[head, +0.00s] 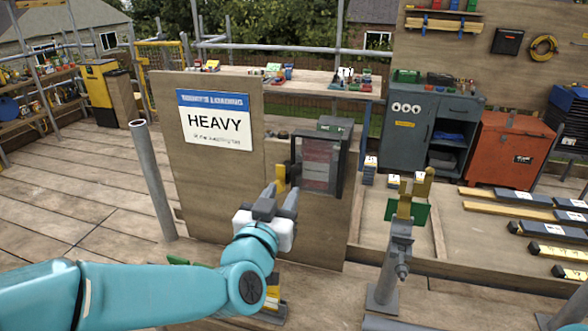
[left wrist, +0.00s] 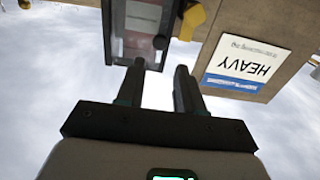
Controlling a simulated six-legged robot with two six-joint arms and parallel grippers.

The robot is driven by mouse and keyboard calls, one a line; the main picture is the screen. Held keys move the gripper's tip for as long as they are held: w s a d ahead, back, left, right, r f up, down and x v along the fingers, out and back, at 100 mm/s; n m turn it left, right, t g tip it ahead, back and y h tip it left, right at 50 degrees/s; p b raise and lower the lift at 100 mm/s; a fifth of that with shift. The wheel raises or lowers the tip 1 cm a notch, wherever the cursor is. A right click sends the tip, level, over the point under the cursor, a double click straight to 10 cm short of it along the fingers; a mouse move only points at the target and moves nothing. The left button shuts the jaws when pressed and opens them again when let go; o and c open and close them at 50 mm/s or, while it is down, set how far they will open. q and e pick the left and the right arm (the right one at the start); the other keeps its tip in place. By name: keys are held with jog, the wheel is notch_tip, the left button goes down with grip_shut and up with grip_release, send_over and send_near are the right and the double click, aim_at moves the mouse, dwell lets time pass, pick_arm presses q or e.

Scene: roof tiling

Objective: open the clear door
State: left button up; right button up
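The clear door (head: 320,165) is a see-through, reddish-tinted panel on a small dark-framed cabinet beside the wooden panel. It looks closed, though I cannot be sure. A yellow piece (head: 281,178) sticks up left of the door, and a yellow part shows in the left wrist view (left wrist: 193,18). My left gripper (head: 282,190) is open and empty in front of the cabinet's left side. My right gripper is not in view.
A wooden panel with a HEAVY sign (head: 215,120) stands left of the cabinet. A grey pole (head: 152,180) leans at its left. A grey stand (head: 397,255) with yellow and green parts rises at the right. Open decking (head: 70,190) lies at left.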

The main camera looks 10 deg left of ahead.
aim_at(296, 170)
pick_arm(q)
jog(key=w+p, duration=0.2)
jog(key=w, duration=0.7)
jog(key=shift+d, duration=0.15)
grip_shut()
